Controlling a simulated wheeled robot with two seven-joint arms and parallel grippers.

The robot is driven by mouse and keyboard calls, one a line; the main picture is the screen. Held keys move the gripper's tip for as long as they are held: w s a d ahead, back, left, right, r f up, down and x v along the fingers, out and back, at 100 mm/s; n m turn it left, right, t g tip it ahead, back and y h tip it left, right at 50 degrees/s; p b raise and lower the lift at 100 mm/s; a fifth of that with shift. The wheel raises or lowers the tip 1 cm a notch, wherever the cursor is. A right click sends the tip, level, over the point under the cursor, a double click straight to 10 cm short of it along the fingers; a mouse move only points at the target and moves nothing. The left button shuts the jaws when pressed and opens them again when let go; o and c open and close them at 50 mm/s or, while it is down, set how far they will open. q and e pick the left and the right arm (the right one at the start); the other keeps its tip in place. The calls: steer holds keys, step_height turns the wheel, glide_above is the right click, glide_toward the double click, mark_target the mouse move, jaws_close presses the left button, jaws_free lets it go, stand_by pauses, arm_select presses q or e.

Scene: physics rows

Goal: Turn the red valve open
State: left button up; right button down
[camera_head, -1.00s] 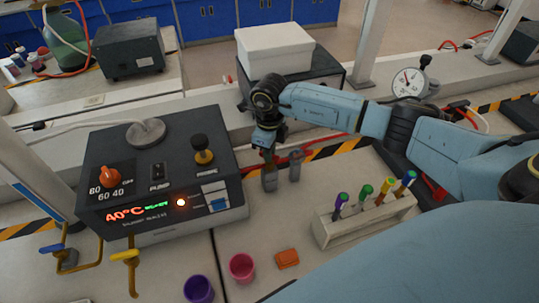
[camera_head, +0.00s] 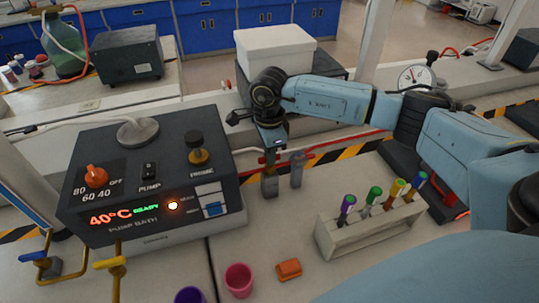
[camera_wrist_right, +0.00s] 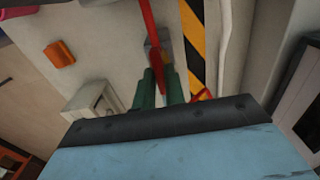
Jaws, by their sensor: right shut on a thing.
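The red valve's handle shows as a red bar (camera_wrist_right: 150,32) in the right wrist view. It runs down to between my right gripper's green fingers (camera_wrist_right: 159,88), over a grey body. In the head view a small red part of the valve (camera_head: 262,159) shows beside the right gripper (camera_head: 273,155), above grey upright pieces. The gripper is shut on the red handle, and the fingertips are partly hidden. How far the handle is turned is hard to tell. My left gripper is not in view.
A pump bath box (camera_head: 150,185) stands left of the gripper, with blue (camera_head: 33,256) and yellow (camera_head: 110,262) valve handles before it. A test-tube rack (camera_head: 370,230) stands at right. A pink cup (camera_head: 238,280) and orange block (camera_head: 289,269) are in front. A gauge (camera_head: 415,76) stands behind.

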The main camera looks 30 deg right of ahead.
steer(key=shift+w+r, duration=0.1)
stand_by(0.4)
steer(key=c, duration=1.5)
jaws_free()
steer(key=shift+o, duration=0.2)
step_height(320, 180, up, 13)
steer(key=shift+r, duration=0.15)
